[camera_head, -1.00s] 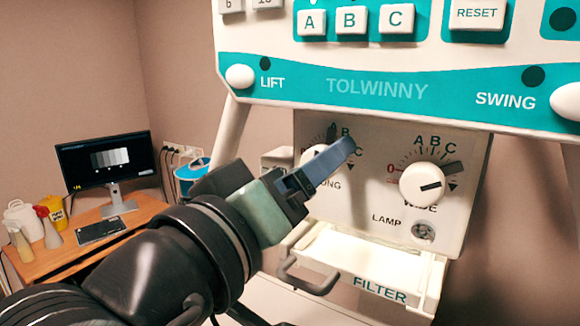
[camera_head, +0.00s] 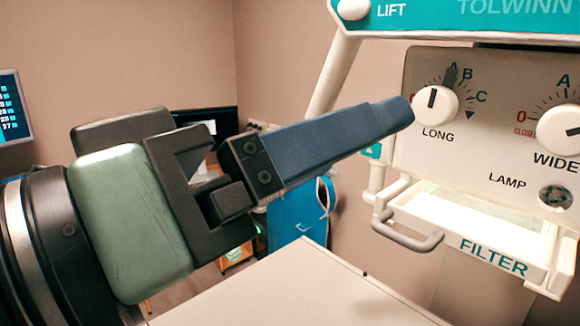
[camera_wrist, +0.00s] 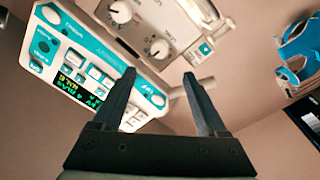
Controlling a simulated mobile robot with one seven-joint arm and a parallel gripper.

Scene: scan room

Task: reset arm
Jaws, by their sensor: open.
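My gripper (camera_head: 395,115) reaches across the head view from the left, its blue finger pointing right toward the LONG knob (camera_head: 437,104). In this view one finger covers the other, and the tip overlaps the knob's left side in the picture; I cannot tell the depth between them. In the wrist view my gripper (camera_wrist: 163,75) shows two blue fingers set well apart, with nothing between them. Beyond them is the white and teal machine panel (camera_wrist: 90,60) with buttons and a lit display.
The WIDE knob (camera_head: 562,130) is at the right edge, above the LAMP socket (camera_head: 555,196). A white FILTER tray (camera_head: 470,232) with a grey handle juts out below. A pale flat surface (camera_head: 290,295) lies under my gripper. A monitor (camera_head: 12,108) stands at the far left.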

